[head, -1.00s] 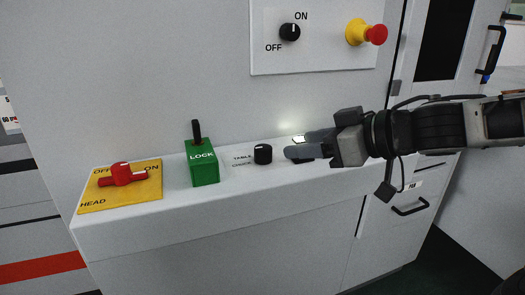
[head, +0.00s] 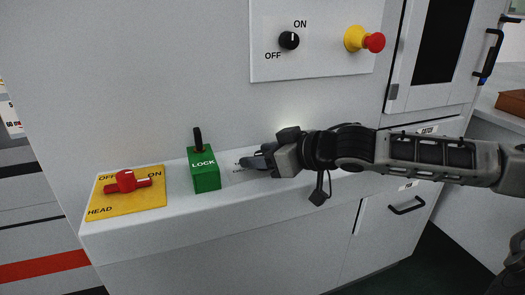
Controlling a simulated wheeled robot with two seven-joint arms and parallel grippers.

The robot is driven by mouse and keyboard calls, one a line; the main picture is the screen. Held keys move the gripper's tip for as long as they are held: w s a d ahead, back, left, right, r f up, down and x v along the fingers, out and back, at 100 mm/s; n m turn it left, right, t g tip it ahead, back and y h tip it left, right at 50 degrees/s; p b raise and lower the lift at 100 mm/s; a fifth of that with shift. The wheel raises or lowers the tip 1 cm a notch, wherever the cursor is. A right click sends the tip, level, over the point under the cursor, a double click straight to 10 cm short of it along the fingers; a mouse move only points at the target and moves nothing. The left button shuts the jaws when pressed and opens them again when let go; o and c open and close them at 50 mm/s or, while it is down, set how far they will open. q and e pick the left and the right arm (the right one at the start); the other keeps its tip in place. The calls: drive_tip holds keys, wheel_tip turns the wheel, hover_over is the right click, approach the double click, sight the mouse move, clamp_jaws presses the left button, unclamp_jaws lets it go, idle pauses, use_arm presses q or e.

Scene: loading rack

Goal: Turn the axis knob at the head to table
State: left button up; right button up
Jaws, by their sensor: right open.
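The small black axis knob, with TABLE lettering to its left in the earlier frame, is hidden now behind my right gripper (head: 257,161). That gripper comes in from the right, low over the white ledge (head: 290,190), with its fingers pointing left at the knob's place. It is open; whether the knob lies between the fingers cannot be seen. Only a trace of the lettering shows by the fingertips. My left gripper is not in view.
A green LOCK box (head: 205,179) with a black lever stands just left of the fingertips. Farther left is a yellow HEAD plate (head: 148,203) with a red handle (head: 126,182). Above, a wall panel (head: 335,66) carries an ON/OFF knob (head: 289,40) and a red-yellow button (head: 372,42).

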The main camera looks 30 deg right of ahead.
drive_tip(key=c, duration=1)
